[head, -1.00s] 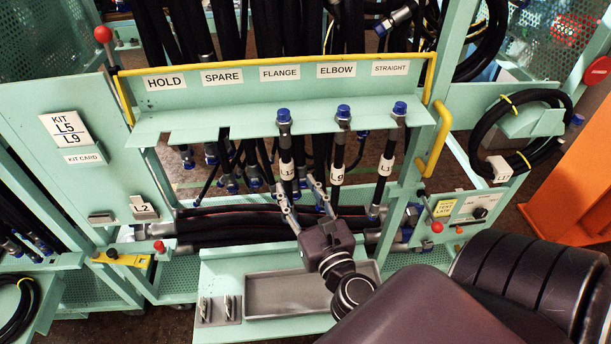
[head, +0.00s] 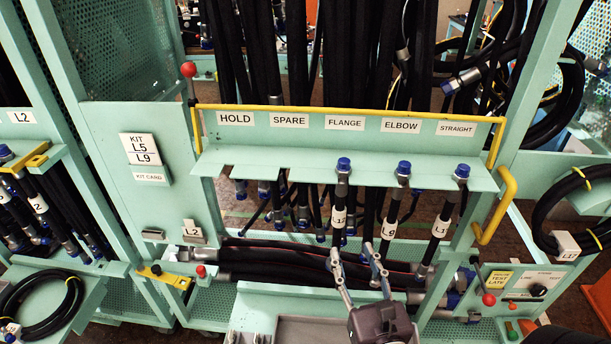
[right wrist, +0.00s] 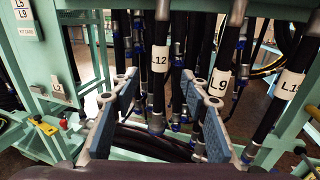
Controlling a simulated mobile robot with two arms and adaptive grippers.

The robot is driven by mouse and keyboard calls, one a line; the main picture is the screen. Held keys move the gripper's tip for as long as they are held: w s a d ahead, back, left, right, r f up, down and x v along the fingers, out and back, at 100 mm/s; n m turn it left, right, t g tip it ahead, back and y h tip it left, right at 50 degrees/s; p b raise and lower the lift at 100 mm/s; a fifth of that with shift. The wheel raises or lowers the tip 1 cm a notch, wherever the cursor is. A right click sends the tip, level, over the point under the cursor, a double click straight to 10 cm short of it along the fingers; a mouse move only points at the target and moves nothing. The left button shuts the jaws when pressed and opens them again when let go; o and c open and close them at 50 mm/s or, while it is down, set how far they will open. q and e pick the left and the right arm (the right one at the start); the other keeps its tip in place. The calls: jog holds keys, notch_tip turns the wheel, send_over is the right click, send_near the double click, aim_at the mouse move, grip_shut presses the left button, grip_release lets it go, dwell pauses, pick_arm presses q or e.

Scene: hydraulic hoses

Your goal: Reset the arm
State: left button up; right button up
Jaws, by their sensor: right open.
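My right gripper (head: 355,268) comes in from the bottom of the head view. Its two fingers are apart and nothing is between them. In the right wrist view its open fingers (right wrist: 168,115) frame the lower end of the hose tagged L12 (right wrist: 159,60), which hangs farther off. In the head view that hose (head: 339,215) hangs under FLANGE, the L9 hose (head: 390,226) under ELBOW and another tagged hose (head: 440,225) under STRAIGHT, each with a blue cap on top. My left gripper does not show.
The green rack shelf (head: 260,163) has a yellow rail (head: 350,111) above it and a yellow handle (head: 496,206) at its right. A grey tray (head: 300,330) lies below. Black hoses (head: 280,256) lie across behind the gripper. A red-knobbed lever (head: 489,298) stands at the right.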

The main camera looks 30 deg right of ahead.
jog(key=s+d+f+m+g+h, duration=0.1)
jog(key=s+d+f+m+g, duration=0.25)
jog(key=m, duration=0.65)
jog(key=s+d+f+m+g, duration=0.1)
jog(key=s+f+m+g, duration=0.1)
jog(key=f+m+g, duration=0.6)
jog(key=s+a+f+m+g+y, duration=0.1)
jog(key=s+a+f+m+y, duration=0.25)
jog(key=a+m, duration=0.3)
jog(key=s+a+f+m+g+y, duration=0.1)
jog(key=s+a+f+m+y, duration=0.25)
jog(key=a+m, duration=0.3)
jog(key=s+f+g+b, duration=0.2)
jog(key=s+f+b, duration=0.1)
jog(key=f, duration=2.6)
jog(key=s+d+f+b, duration=0.2)
jog(key=s+d+f, duration=0.1)
jog(key=s+f, duration=1.3)
jog(key=shift+s+f+n+g+h, duration=0.35)
jog(key=shift+s+f+n+h, duration=0.05)
jog(key=shift+f, duration=0.5)
